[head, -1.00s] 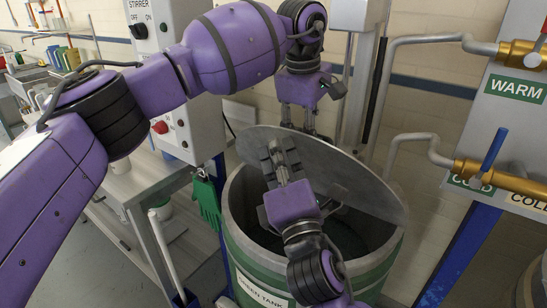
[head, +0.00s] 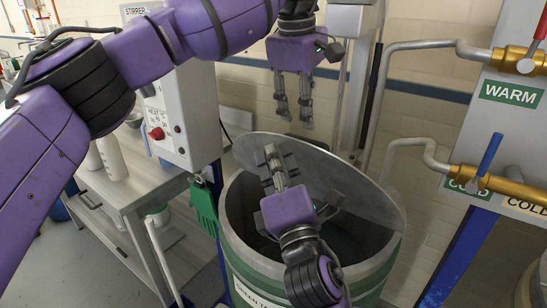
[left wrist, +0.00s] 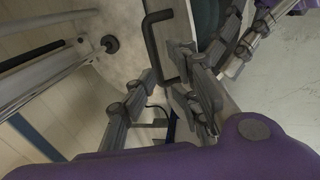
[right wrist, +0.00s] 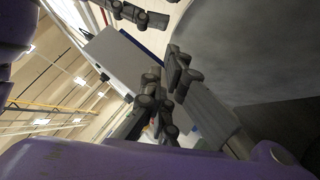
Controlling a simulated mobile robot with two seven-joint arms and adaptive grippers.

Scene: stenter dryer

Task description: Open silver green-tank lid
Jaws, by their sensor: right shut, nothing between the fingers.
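The silver lid (head: 340,187) stands tilted over the green tank (head: 232,220), its upper edge raised toward the wall and the dark inside showing below it. My left gripper (head: 294,112) is open and empty, just above and behind the lid's upper edge. In the left wrist view a dark U-shaped handle (left wrist: 150,38) shows near the open fingers, apart from them. My right gripper (head: 271,158) is shut with nothing in it, over the tank opening at the lid's underside. The lid's grey face fills the right of the right wrist view (right wrist: 255,45); contact is unclear.
A stirrer control box (head: 180,110) and a bench (head: 145,190) stand left of the tank, with green gloves (head: 204,207) hanging between. Pipes and brass valves (head: 500,185) are on the right. A vertical post (head: 350,85) stands behind the lid.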

